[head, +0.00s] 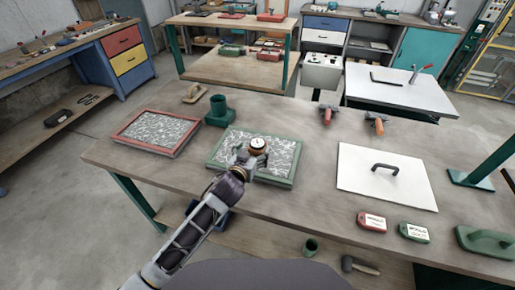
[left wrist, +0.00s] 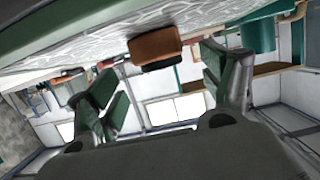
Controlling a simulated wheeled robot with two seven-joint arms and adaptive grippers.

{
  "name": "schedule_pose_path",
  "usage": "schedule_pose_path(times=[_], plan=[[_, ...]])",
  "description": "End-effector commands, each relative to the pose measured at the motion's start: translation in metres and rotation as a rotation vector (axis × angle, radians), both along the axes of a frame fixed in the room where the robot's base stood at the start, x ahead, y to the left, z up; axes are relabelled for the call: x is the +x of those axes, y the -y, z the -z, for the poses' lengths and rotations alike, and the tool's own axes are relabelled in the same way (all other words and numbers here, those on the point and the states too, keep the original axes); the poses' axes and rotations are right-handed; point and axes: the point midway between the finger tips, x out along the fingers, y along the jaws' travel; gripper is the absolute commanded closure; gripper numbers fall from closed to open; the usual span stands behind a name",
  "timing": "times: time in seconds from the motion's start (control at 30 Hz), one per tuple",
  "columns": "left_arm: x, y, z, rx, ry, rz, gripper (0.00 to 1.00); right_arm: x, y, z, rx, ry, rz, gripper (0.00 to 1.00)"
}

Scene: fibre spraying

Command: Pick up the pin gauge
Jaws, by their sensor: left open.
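The pin gauge (head: 258,144), with a round white dial, stands on the fibre mat in the green-framed panel (head: 282,181) on the table. My right gripper is not in view.
A red-framed panel (head: 158,131) lies to the left. A green cup (head: 219,111) stands behind the green-framed panel. Two orange-handled tools (head: 327,115) (head: 376,122) lie behind right.

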Motion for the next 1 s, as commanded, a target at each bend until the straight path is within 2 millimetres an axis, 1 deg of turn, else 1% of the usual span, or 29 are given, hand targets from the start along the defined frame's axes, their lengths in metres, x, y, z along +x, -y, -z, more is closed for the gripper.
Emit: schedule_pose_path(times=[0.17, 0.3, 0.47, 0.57, 0.7, 0.87, 1.0], plan=[[0.004, 0.001, 0.0, 0.0, 0.0, 0.0, 0.2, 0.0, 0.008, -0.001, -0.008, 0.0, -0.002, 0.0], [0.011, 0.003, 0.002, 0.0, 0.0, -0.001, 0.2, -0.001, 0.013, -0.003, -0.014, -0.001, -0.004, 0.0], [0.023, 0.007, 0.004, 0.001, 0.0, 0.0, 0.2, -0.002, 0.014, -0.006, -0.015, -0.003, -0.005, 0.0], [0.031, 0.009, 0.006, 0.0, 0.0, 0.0, 0.2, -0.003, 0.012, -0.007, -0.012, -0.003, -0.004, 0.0], [0.041, 0.012, 0.01, 0.001, 0.0, 0.0, 0.2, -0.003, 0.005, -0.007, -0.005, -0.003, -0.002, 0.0], [0.047, 0.014, 0.012, 0.001, 0.0, 0.0, 0.2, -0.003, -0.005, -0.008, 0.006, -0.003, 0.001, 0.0], [0.048, 0.015, 0.013, 0.0, 0.0, 0.001, 0.2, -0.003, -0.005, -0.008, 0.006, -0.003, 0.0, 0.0]])
